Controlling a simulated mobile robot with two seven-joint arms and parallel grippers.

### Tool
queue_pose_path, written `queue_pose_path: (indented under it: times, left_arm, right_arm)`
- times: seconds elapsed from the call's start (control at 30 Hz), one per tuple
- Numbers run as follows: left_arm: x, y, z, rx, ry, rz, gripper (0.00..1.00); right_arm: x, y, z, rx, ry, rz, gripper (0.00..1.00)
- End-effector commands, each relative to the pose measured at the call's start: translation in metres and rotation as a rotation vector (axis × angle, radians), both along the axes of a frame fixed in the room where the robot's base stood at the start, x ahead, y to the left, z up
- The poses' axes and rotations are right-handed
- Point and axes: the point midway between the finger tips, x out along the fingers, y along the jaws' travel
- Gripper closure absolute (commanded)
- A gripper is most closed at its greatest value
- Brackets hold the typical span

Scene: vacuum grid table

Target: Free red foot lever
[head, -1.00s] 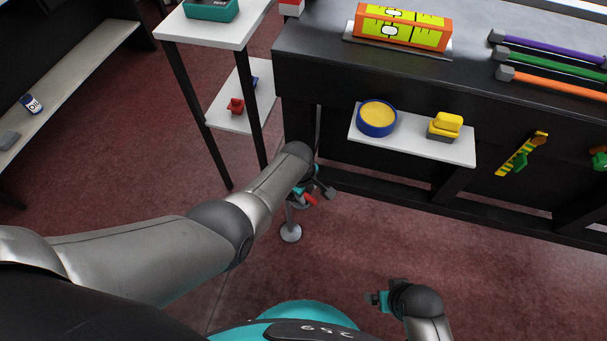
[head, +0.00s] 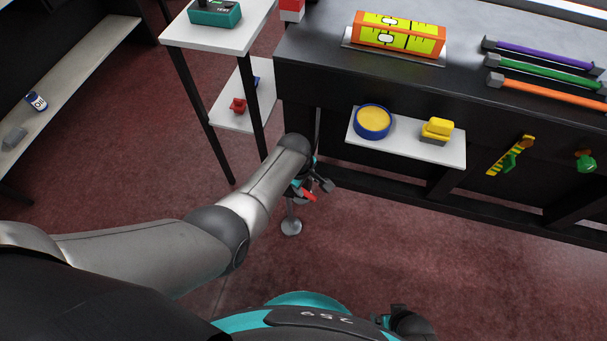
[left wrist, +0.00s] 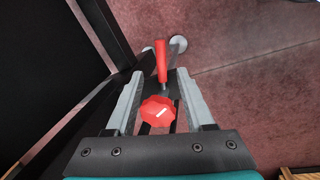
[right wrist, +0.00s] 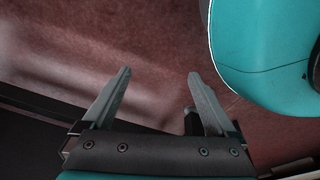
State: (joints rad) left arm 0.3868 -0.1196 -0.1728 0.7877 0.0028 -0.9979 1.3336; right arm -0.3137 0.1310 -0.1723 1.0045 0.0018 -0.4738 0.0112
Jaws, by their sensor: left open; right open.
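The red lever (left wrist: 161,60) shows in the left wrist view between the fingertips of my left gripper (left wrist: 159,74), pointing away above a round pale foot (left wrist: 178,43). A red star-shaped knob (left wrist: 158,110) lies nearer the palm, between the fingers. The fingers are open, with a gap on each side of the knob. In the head view the lever (head: 307,196) shows as a small red piece beside my left gripper, above the foot disc (head: 291,227) near the table's leg; the knob is hidden there. My right gripper (right wrist: 159,74) is open and empty over the floor.
The dark table (head: 440,88) stands ahead, with a low white shelf (head: 402,143) on its front. Open red floor (head: 480,250) lies to the right. My teal base is near the right gripper.

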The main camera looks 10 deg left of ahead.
Motion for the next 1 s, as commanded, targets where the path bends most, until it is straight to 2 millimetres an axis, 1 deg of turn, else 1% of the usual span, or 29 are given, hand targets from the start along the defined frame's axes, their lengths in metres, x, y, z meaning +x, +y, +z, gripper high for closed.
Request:
queue_pose_path:
  times: [0.3,0.5,0.73,1.0]
  left_arm:
    - [-0.004,0.002,0.022,0.000,0.000,0.001,0.47]
    - [-0.006,0.003,0.032,-0.001,0.001,0.001,0.47]
    - [-0.007,0.003,0.036,0.000,0.001,0.000,0.47]
    - [-0.007,0.003,0.036,0.000,0.001,0.000,0.47]
  right_arm:
    - [-0.028,-0.018,-0.004,-0.015,0.007,0.001,0.08]
    - [-0.043,-0.026,-0.005,-0.021,0.010,0.000,0.08]
    - [-0.050,-0.030,-0.005,-0.024,0.012,0.001,0.08]
    - [-0.051,-0.030,-0.006,-0.024,0.012,0.001,0.08]
